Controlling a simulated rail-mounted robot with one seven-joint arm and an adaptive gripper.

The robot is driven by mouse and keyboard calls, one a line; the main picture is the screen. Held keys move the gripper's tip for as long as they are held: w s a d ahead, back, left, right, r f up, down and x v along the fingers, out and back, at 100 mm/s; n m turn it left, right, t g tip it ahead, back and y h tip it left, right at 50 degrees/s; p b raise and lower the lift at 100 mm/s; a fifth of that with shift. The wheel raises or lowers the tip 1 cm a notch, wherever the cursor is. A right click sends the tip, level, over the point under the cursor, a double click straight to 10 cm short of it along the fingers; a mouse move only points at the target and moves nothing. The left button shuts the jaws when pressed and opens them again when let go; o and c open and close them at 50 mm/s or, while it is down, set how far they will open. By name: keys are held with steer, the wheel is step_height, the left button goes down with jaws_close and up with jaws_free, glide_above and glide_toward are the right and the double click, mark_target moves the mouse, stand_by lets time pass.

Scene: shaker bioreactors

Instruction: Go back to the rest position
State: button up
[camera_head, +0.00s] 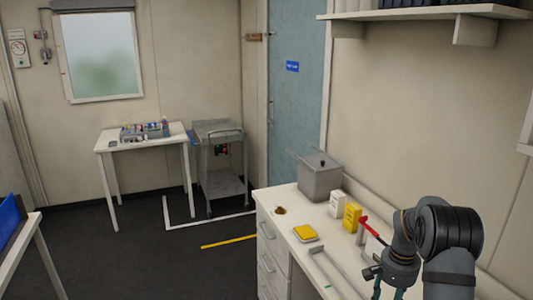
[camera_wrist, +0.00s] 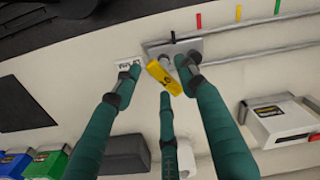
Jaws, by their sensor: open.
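My gripper (camera_wrist: 160,80) shows in the wrist view with its green fingers spread apart and dark tips. No object is clamped between them. A yellow piece with dark marks (camera_wrist: 163,77) appears between the fingertips, and I cannot tell how far beyond them it lies. In the head view my arm is at the lower right, over the bench side. Only a few green parts of my gripper (camera_head: 388,272) show there, near the bottom edge.
A white bench with drawers (camera_head: 285,215) holds a grey lidded box (camera_head: 320,178), white (camera_head: 336,203) and yellow (camera_head: 352,217) containers and a yellow pad (camera_head: 305,233). A shelf (camera_head: 420,15) hangs above. A table (camera_head: 140,142) and cart (camera_head: 219,150) stand behind. The floor between is clear.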

step_height(320, 180, down, 2)
steer(key=shift+f, duration=0.15)
steer(key=shift+r+p, duration=0.3)
steer(key=shift+p, duration=0.1)
steer(key=shift+f, duration=0.1)
